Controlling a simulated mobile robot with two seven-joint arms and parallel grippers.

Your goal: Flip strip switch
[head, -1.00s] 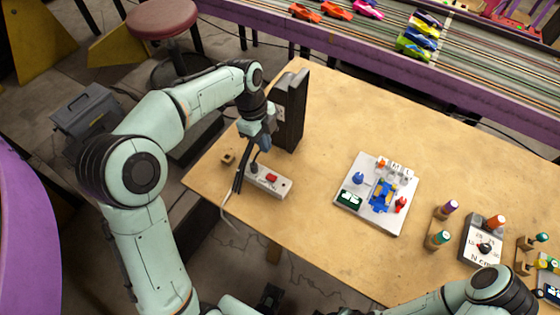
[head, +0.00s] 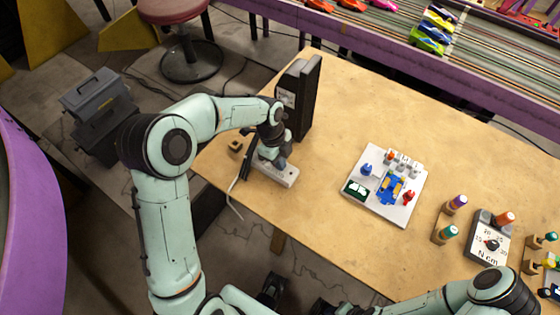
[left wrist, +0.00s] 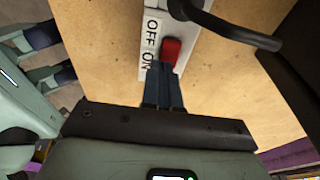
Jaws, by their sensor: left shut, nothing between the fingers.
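The white power strip (head: 287,177) lies on the table near its left edge. In the left wrist view, the strip (left wrist: 192,37) has an OFF/ON label (left wrist: 151,45) beside a red rocker switch (left wrist: 172,49). My left gripper (head: 280,165) is over the strip and hides the switch in the head view. In the left wrist view, the left gripper (left wrist: 163,72) is shut and empty, its fingertips at the ON end of the switch. I cannot tell whether they touch it. My right gripper is out of view.
A dark upright block (head: 301,96) stands just behind the strip, and black cables (left wrist: 235,32) run to it. A small wooden piece (head: 236,147) sits left of it. A white tray (head: 373,209) with toy car parts lies to the right, with clear table between.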

